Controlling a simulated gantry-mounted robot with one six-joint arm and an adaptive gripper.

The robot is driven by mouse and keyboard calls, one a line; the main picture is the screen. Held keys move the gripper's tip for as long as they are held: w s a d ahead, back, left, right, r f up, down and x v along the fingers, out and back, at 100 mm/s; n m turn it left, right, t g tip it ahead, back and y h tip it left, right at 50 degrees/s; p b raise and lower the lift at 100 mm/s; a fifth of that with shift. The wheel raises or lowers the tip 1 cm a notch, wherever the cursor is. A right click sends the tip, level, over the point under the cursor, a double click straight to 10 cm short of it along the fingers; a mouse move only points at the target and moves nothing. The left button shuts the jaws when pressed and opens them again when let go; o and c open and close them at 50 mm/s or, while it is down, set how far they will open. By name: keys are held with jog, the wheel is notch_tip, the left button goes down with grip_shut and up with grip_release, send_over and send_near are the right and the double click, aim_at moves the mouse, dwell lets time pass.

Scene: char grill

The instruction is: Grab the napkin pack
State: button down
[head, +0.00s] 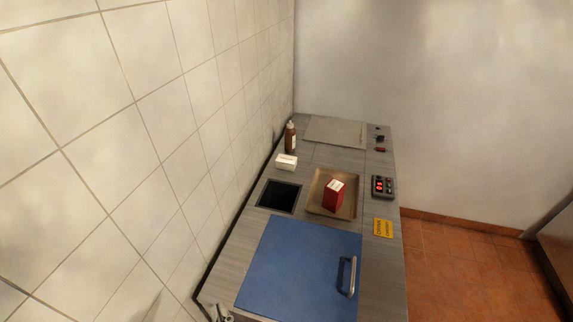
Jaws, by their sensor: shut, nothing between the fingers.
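The white pack (286,161), which looks like the napkin pack, lies on the grey counter near the tiled wall. It is a small, low white block with a faint marking on its front. It sits just in front of a brown bottle and behind a dark square opening. Nothing covers it. No gripper of mine can be made out clearly. A small grey and black metal part (222,314) is cut off by the bottom edge, and I cannot tell what it is.
The brown bottle (290,137) stands close behind the pack. A red box (334,195) stands in a brown tray (318,211). The dark opening (279,196), blue lid (300,265) with a handle, control box (383,187), yellow label (383,228) and flat grey plate (336,132) share the counter.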

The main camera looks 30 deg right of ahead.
jog(key=shift+c, duration=0.6)
grip_release()
